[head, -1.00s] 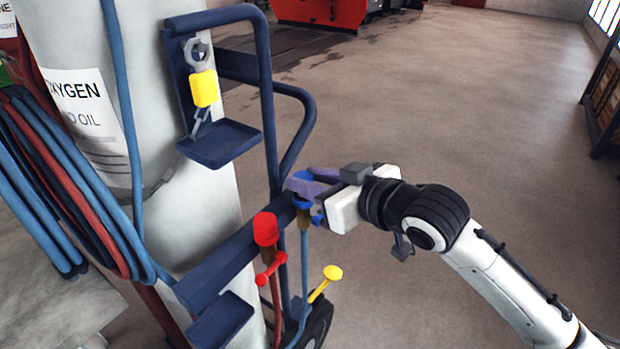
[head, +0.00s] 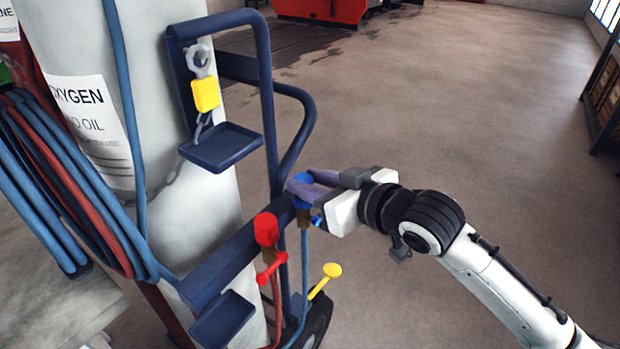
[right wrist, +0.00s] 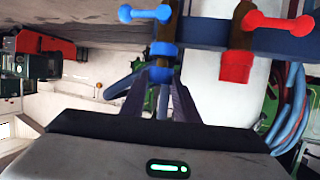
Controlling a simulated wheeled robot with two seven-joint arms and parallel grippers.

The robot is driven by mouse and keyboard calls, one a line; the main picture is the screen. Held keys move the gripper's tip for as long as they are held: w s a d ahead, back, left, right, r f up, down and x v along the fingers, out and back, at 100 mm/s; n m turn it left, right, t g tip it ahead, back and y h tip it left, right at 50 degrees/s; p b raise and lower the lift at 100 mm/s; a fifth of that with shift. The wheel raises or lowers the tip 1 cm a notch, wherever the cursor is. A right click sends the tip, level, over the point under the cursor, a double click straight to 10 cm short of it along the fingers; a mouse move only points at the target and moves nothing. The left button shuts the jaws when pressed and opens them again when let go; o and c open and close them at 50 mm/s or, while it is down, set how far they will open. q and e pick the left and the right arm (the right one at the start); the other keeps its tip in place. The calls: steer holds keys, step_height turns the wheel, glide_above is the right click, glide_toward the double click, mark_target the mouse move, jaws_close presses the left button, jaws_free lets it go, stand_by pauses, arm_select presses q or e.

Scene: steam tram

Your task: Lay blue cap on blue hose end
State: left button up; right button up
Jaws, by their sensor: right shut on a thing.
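My right gripper (head: 308,186) is shut on the blue cap (head: 303,178), beside the dark blue crossbar of the cart. In the right wrist view, the blue cap (right wrist: 160,75) sits between the two dark fingertips (right wrist: 157,88). The blue hose end (head: 304,217) is a brass fitting directly under the cap in the head view. In the right wrist view, the fitting (right wrist: 168,24) carries a blue collar and lines up with the cap. A short brown stub shows between collar and cap; I cannot tell whether the cap touches it. My left gripper is not in view.
A red cap (head: 265,229) sits on the neighbouring red hose end. A yellow knob (head: 332,270) stands below my gripper. The blue cart frame (head: 268,120) has a small tray (head: 220,146) and a hanging yellow tag (head: 205,95). Open floor (head: 450,100) lies to the right.

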steer(key=shift+f, duration=0.6)
stand_by(0.9)
steer(key=o, duration=1.1)
steer(key=shift+r, duration=0.1)
steer(key=shift+r+p, duration=0.35)
steer(key=shift+r, duration=3.75)
